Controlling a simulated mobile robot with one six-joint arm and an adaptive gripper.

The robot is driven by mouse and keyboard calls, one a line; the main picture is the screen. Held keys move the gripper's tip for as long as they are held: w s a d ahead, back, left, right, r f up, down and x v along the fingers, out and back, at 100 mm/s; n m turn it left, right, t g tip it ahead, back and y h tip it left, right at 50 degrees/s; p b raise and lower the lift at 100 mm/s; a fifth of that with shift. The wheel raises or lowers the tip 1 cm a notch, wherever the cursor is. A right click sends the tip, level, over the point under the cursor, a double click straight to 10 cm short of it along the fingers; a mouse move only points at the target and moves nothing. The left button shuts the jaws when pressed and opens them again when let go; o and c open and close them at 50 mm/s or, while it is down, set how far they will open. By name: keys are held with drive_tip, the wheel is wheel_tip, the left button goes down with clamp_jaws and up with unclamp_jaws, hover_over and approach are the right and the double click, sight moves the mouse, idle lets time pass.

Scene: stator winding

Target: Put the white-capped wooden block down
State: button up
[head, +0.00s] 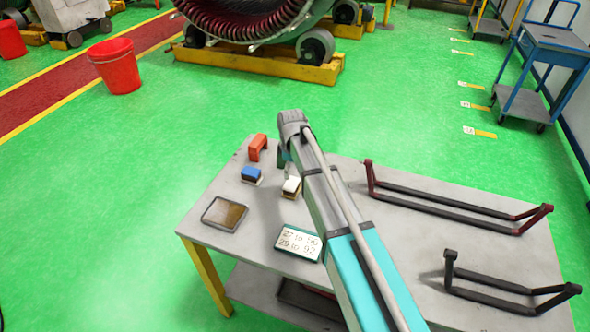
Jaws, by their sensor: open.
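The white-capped wooden block (291,188) stands on the grey table (210,237), just left of my arm. Its white cap is on top and a little bare wood shows below. My gripper (284,160) is mostly hidden behind my own arm; the small part that shows is just above and behind the block in the picture. It is open. I cannot tell whether its fingers touch the block.
A blue-capped block (251,174) and an orange block-like piece (258,147) stand to the left. A brown-topped tray (225,214) and a number display (298,242) lie nearer. Dark bar frames (440,203) fill the right side.

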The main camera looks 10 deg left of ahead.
sight(294, 183)
drive_tip(key=shift+r+p, duration=1.6)
drive_tip(key=shift+r, duration=0.35)
drive_tip(key=s+d+m, duration=0.5)
drive_tip(key=d, duration=0.6)
drive_tip(key=s+d+m, duration=0.6)
drive_tip(key=d, duration=0.6)
drive_tip(key=s+d+m, duration=0.5)
drive_tip(key=d, duration=0.7)
drive_tip(key=shift+s, duration=0.15)
drive_tip(key=shift+d+m, duration=0.1)
drive_tip(key=shift+m, duration=0.2)
